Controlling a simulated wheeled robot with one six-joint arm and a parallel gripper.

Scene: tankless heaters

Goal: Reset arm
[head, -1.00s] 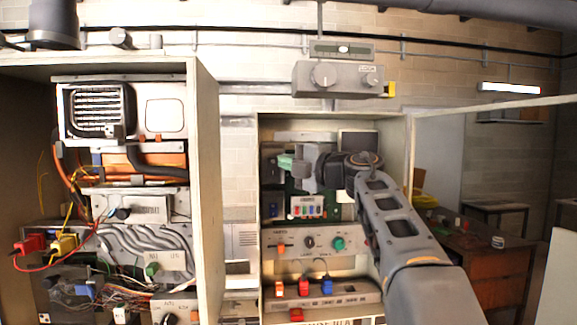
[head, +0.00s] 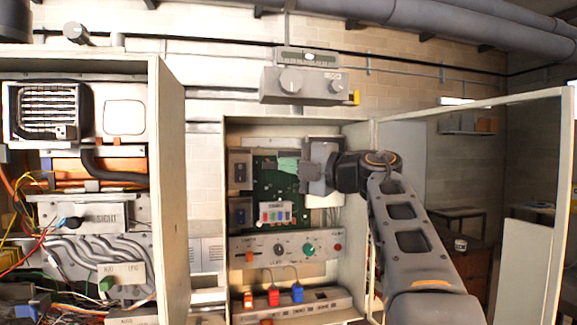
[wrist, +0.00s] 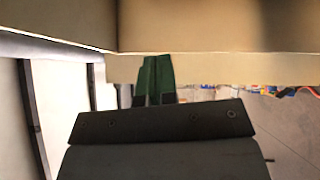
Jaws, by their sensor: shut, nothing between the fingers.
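My gripper (head: 286,164) has green fingers and is in front of the open right cabinet in the head view. It points left, across the green circuit board (head: 268,185). My arm reaches up to it from the lower right. In the wrist view the gripper's two green fingers (wrist: 155,78) lie side by side, shut with nothing between them. The gripper body hides part of the board and the upper right of the cabinet's inside. I cannot tell how far the fingers are from the board.
The right cabinet (head: 355,215) holds a knob panel (head: 262,248) and a lower row of coloured switches (head: 272,297). Its door (head: 556,190) stands open at the right. The left cabinet (head: 172,190) holds pipes and loose wires. A grey control box (head: 305,86) and overhead pipes are above.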

